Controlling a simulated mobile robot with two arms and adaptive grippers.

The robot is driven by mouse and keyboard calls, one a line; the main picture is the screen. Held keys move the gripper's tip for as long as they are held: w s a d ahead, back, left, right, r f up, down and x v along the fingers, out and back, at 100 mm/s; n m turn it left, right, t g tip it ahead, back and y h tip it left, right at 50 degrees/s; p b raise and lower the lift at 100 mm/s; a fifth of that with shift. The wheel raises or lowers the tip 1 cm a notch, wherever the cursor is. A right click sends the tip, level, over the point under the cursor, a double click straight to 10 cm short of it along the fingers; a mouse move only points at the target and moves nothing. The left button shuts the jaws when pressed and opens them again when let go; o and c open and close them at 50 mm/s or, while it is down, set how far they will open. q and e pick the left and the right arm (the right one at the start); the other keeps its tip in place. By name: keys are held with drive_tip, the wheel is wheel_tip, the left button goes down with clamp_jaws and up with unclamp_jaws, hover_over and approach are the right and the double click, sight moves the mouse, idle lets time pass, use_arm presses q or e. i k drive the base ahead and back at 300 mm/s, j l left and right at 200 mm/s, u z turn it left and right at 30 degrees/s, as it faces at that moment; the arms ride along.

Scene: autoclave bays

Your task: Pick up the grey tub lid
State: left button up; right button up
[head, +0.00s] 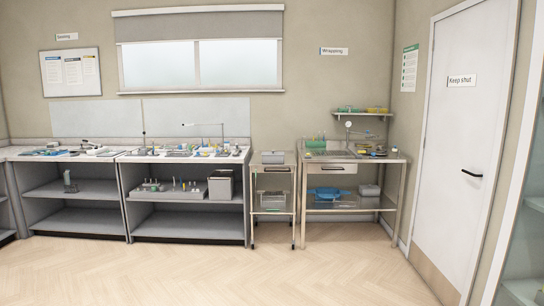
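I cannot single out the grey tub lid with certainty at this distance. A grey box (272,157) sits on top of the narrow steel trolley; I cannot tell whether it has a separate lid. A larger grey tub (221,186) stands on the middle shelf of the left bench, with a paler top edge. Another small grey box (370,190) is on the lower shelf of the right steel table. Neither of my grippers is in view.
The left bench (185,195) carries many small tools. The trolley (273,219) stands between it and the steel table (326,209). A blue basin (326,193) is on that table's lower shelf. A closed white door (462,150) is at right. The wooden floor (230,275) ahead is clear.

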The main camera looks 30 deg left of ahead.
sight(277, 160)
drive_tip(key=i+j+u, duration=1.15)
drive_tip(key=i, duration=0.25)
drive_tip(key=i+u, duration=0.4)
drive_tip(key=i, duration=2.55)
drive_tip(key=i+j+z, duration=0.2)
drive_tip(key=i, duration=0.3)
drive_tip(key=i+j+z, duration=0.2)
drive_tip(key=i, duration=0.25)
drive_tip(key=i+j+z, duration=0.25)
drive_tip(key=i, duration=0.25)
drive_tip(key=l, duration=0.1)
